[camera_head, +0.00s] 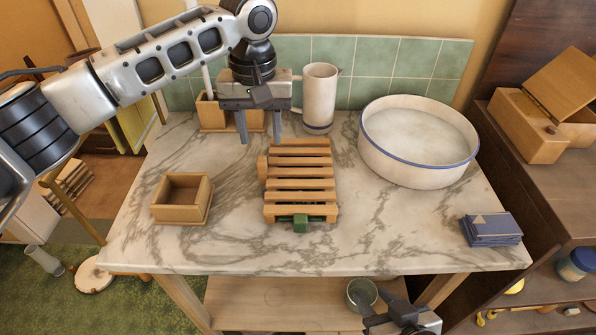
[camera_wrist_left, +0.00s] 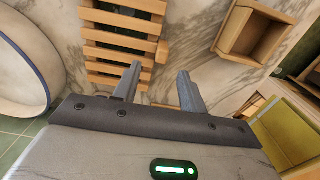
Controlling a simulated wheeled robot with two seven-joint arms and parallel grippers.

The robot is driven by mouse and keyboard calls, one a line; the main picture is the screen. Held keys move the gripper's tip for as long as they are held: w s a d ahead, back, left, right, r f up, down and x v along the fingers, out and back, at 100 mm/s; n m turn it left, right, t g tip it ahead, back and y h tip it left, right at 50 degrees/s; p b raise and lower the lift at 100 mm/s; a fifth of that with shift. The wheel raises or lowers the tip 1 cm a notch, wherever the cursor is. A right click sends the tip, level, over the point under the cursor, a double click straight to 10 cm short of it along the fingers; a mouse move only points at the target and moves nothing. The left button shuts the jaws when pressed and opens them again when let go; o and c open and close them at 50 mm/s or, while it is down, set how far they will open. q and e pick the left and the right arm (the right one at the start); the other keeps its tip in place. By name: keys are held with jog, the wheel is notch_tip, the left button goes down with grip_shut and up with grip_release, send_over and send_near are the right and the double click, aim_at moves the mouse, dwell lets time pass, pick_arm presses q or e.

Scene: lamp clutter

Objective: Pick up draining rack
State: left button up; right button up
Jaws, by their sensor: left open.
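The draining rack (camera_head: 300,183) is a slatted wooden rack lying on the marble tabletop, in the middle, with a green block at its front end. It also shows in the left wrist view (camera_wrist_left: 122,45), at the upper left. My left gripper (camera_head: 257,138) is open and empty above the table, near the rack's back end and slightly to its left. In the left wrist view its two fingers (camera_wrist_left: 157,88) are apart, with marble behind them.
A small wooden box (camera_head: 182,198) stands left of the rack. A white jug (camera_head: 320,97) stands behind it, a large white basin (camera_head: 419,175) to the right, and blue folded cloths (camera_head: 491,230) at front right. A wooden holder (camera_head: 211,113) stands behind my left gripper. The table's front is clear.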

aim_at(261, 159)
pick_arm(q)
jog(key=shift+a+f, duration=0.2)
jog(key=shift+f, duration=2.85)
jog(key=shift+r, duration=0.1)
grip_shut()
